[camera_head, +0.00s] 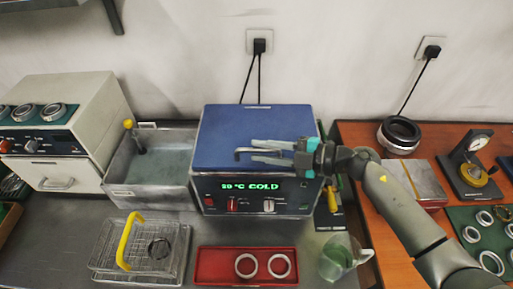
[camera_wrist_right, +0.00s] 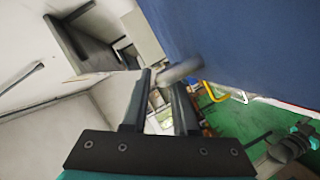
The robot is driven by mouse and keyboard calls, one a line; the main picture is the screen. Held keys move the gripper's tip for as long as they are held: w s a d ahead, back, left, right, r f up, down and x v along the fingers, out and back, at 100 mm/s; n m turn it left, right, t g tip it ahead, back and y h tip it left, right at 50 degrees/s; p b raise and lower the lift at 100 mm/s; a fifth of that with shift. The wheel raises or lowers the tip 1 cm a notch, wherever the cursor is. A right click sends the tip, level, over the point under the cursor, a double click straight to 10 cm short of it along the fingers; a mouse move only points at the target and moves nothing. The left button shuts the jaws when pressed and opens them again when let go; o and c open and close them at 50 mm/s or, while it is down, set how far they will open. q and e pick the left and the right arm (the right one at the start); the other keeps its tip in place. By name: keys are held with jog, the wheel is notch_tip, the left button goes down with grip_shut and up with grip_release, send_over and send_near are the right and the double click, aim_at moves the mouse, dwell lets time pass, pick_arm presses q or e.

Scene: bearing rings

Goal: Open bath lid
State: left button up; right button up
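The bath (camera_head: 250,185) is a box with a dark front panel and a green display that reads COLD. Its blue lid (camera_head: 250,125) lies flat and closed on top. A grey bar handle (camera_head: 240,153) sticks out at the lid's front edge. My right gripper (camera_head: 262,152) reaches in from the right, its fingers at this handle. In the right wrist view the fingers (camera_wrist_right: 163,95) stand apart, with the handle (camera_wrist_right: 180,71) across their tips beside the blue lid (camera_wrist_right: 240,40). Whether they touch it is unclear.
A metal tank (camera_head: 150,165) stands left of the bath. In front lie a wire basket with a yellow handle (camera_head: 125,240), a red tray (camera_head: 215,265) with two rings, and a glass beaker (camera_head: 340,260). A wooden table is at right.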

jog(key=shift+x, duration=0.9)
grip_shut()
dwell(0.9)
